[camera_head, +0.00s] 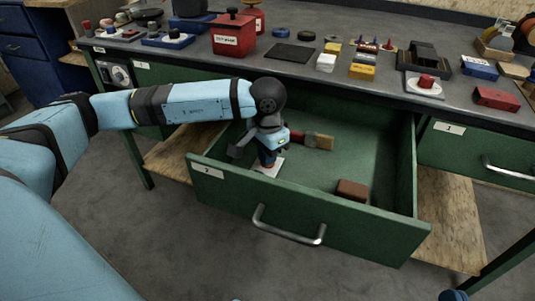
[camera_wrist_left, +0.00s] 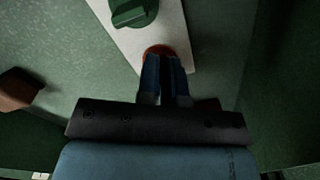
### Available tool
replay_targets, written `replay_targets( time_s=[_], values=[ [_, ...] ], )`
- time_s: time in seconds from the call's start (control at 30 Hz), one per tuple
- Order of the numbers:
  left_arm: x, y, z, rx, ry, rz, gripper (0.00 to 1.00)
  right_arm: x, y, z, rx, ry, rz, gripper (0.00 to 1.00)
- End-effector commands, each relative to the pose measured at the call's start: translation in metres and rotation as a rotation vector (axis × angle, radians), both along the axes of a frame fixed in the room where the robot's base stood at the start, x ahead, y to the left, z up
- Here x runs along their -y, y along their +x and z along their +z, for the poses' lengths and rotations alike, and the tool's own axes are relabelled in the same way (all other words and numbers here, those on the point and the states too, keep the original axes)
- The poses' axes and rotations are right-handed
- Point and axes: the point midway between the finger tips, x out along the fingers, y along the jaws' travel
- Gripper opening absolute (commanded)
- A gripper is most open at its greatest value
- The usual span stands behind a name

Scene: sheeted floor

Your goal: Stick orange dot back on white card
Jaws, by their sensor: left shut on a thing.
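My left gripper (camera_head: 268,160) reaches down into the open green drawer (camera_head: 330,232). Its fingers also show in the left wrist view (camera_wrist_left: 165,62), shut on the orange dot (camera_wrist_left: 160,49), whose rim shows just past the tips. The white card (camera_head: 261,170) lies flat on the drawer floor under the gripper. In the left wrist view the card (camera_wrist_left: 185,35) runs beneath the dot and carries a dark green round piece with a raised grip (camera_wrist_left: 134,12). Whether the dot touches the card I cannot tell. My right gripper is not in view.
A brush (camera_head: 318,141) with a red handle lies in the drawer behind the gripper. A brown block (camera_head: 352,190) lies at the drawer's front right. The drawer walls stand close around. Several items, including a red box (camera_head: 233,36), stand on the bench top above.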

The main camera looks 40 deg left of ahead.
Motion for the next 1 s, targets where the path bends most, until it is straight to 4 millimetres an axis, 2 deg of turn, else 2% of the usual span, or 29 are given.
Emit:
replay_targets(
  time_s=[0.03,0.13,0.17,0.47,0.67,0.73,1.0],
  values=[
    [0.0,0.0,0.0,0.0,0.0,0.0,0.12,0.0,0.0,0.0,0.0,0.0,0.0,0.0],
    [0.0,0.0,0.0,0.0,0.0,0.0,0.35,0.0,0.0,0.0,0.0,0.0,0.0,0.0],
    [0.0,0.0,0.0,0.0,0.0,0.0,0.37,0.0,0.0,0.0,0.0,0.0,0.0,0.0],
    [0.0,0.0,0.0,0.0,0.0,0.0,0.37,0.0,0.0,0.0,-0.006,-0.003,0.002,0.0],
    [0.0,0.0,0.0,0.0,0.0,0.0,0.37,-0.003,0.001,-0.009,-0.088,-0.049,0.031,0.0],
    [0.0,0.001,0.022,0.004,-0.001,0.0,0.37,-0.002,0.001,0.001,-0.074,-0.039,0.025,0.0],
    [0.0,0.0,0.088,0.004,-0.001,0.0,0.37,0.0,0.0,0.03,0.01,0.006,-0.003,0.0]
  ],
)
